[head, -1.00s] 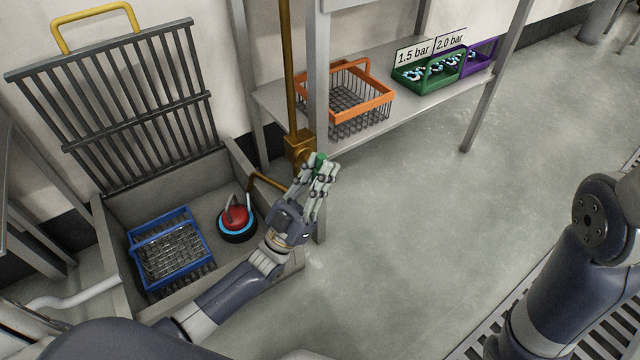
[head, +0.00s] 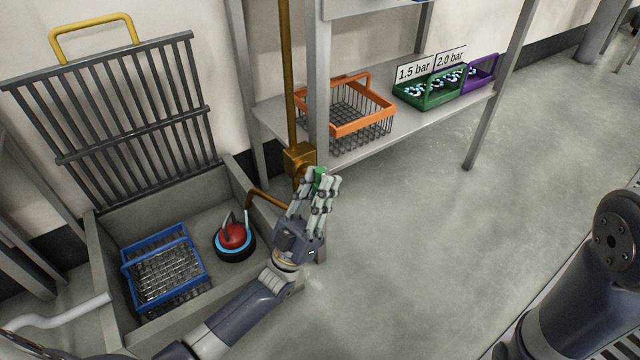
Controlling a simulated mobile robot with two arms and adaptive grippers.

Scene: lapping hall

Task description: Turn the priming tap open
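The priming tap is a brass body (head: 298,160) at the foot of a vertical brass pipe, with a green handle (head: 320,178) on its front. A curved brass spout (head: 262,198) runs from it to the left over the sump. My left gripper (head: 320,184) is at the green handle, its fingers on either side of it and hiding part of it. Whether the fingers press on the handle cannot be made out. My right gripper is out of the frame; only part of my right arm shows at the lower right.
The sump (head: 100,250) holds a blue basket (head: 183,240) and a red pump (head: 233,237). Its grate (head: 135,120) stands raised behind. A shelf (head: 410,122) with an orange basket (head: 365,124), green crate (head: 425,99) and purple crate (head: 484,72) is at right. A shelf leg stands beside the tap.

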